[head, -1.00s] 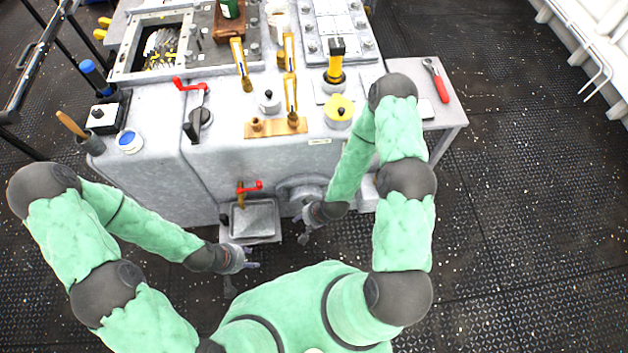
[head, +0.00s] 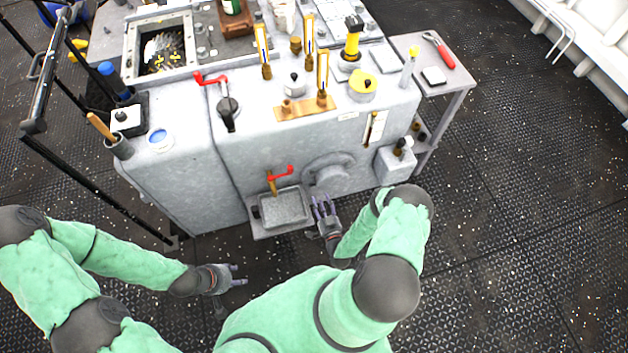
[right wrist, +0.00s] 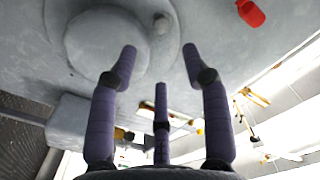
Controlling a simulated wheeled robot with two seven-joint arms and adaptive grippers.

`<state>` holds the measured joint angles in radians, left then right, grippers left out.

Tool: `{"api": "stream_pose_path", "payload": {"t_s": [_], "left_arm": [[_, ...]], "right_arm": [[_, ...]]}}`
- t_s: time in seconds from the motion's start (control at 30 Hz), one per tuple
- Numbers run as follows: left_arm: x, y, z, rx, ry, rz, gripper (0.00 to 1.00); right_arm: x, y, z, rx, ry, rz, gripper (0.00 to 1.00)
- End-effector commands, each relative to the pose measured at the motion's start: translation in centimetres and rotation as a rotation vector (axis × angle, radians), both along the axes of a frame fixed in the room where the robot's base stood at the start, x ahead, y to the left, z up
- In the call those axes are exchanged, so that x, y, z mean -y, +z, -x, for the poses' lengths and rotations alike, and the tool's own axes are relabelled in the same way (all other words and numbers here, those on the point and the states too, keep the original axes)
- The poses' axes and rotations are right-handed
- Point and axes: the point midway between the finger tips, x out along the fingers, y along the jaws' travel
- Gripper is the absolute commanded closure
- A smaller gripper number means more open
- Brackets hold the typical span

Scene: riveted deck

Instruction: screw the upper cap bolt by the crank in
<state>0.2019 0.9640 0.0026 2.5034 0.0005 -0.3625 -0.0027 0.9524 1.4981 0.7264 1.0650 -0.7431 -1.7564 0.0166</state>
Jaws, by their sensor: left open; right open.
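A round cap (head: 328,172) sits on the machine's front face, right of a red-handled crank (head: 281,174). In the right wrist view the cap (right wrist: 104,45) fills the upper left, with a small bolt head (right wrist: 161,23) on its flange at the side nearer the red handle end (right wrist: 250,12). My right gripper (head: 322,206) is open and empty below the cap, its fingers pointing at the machine. Its spread fingers (right wrist: 160,62) touch nothing I can make out. My left gripper (head: 238,276) is open and empty over the floor, left of my body.
A grey tray (head: 262,224) juts out under the crank, left of my right gripper. A grey box (head: 395,163) stands right of the cap. Another red crank handle (head: 209,79) is on the machine top. A side table (head: 455,75) holds a red-handled wrench. The deck in front is clear.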

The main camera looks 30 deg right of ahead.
Motion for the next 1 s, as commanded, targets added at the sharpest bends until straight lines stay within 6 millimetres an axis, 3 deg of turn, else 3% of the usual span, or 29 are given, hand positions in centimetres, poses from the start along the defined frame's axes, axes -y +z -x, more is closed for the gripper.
{"api": "stream_pose_path", "payload": {"t_s": [0.17,0.6,0.8,1.0], "left_arm": [[0.0,-0.6,0.0,0.0,0.0,0.0,0.52],[0.0,-2.7,0.0,0.001,0.001,0.0,0.52],[0.0,-3.1,0.0,0.001,0.001,0.0,0.52],[0.0,-3.1,0.0,0.001,0.001,0.0,0.52]], "right_arm": [[0.4,0.0,-1.6,0.008,0.002,0.004,0.52],[2.0,-0.1,-8.7,0.007,0.001,0.003,0.52],[2.4,0.0,-10.1,0.004,0.0,0.002,0.52],[2.5,0.1,-10.4,0.004,-0.001,0.001,0.52]]}}
